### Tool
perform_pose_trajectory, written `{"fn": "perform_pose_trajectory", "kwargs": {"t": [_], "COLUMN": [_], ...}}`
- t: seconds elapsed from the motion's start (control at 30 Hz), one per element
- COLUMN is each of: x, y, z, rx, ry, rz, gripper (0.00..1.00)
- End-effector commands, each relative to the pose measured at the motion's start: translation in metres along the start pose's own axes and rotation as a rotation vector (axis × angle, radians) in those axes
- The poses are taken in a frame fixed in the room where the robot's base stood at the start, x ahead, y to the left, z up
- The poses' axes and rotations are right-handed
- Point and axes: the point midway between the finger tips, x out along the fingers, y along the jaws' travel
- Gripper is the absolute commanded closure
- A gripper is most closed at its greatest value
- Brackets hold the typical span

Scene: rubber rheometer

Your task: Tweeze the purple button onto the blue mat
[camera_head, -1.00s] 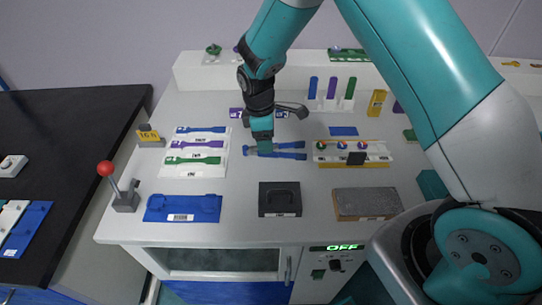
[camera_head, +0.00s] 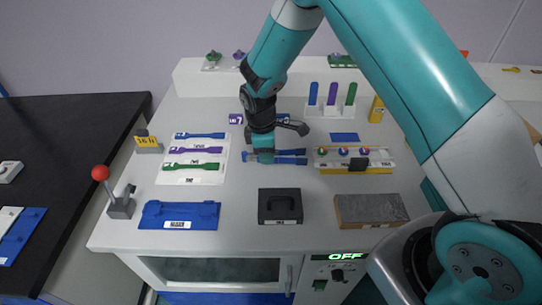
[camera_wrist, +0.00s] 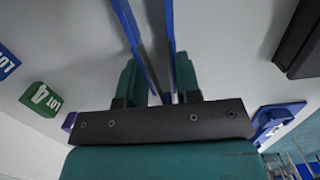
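The blue tweezers (camera_head: 291,160) lie on the bench top, left of the button tray. My gripper (camera_head: 263,157) points down over their left end. In the wrist view, my gripper's two teal fingers (camera_wrist: 157,82) stand either side of the tweezers' blue arms (camera_wrist: 170,45); whether they press on them is unclear. A small flat blue mat (camera_head: 344,137) lies behind that tray.
A black box (camera_head: 280,206) and a grey-topped block (camera_head: 370,210) stand at the front. A blue labelled tray (camera_head: 179,215) and red-knobbed lever (camera_head: 101,173) are at left. A strip card (camera_head: 193,158) lies behind that tray. Upright coloured strips (camera_head: 332,95) stand behind.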

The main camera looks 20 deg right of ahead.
Motion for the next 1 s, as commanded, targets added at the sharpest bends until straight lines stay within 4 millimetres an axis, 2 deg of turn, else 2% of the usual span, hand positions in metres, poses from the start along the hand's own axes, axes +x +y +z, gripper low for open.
{"fn": "perform_pose_trajectory", "kwargs": {"t": [0.17,0.8,0.9,1.0], "x": [-0.007,-0.103,-0.116,-0.122], "y": [0.0,0.0,0.0,0.0], "z": [0.001,0.01,0.011,0.012], "rx": [0.0,0.0,0.0,0.0], "ry": [0.0,0.001,0.001,0.0], "rz": [0.001,0.001,0.001,0.0], "gripper": [0.71,0.71,0.71,0.71]}}
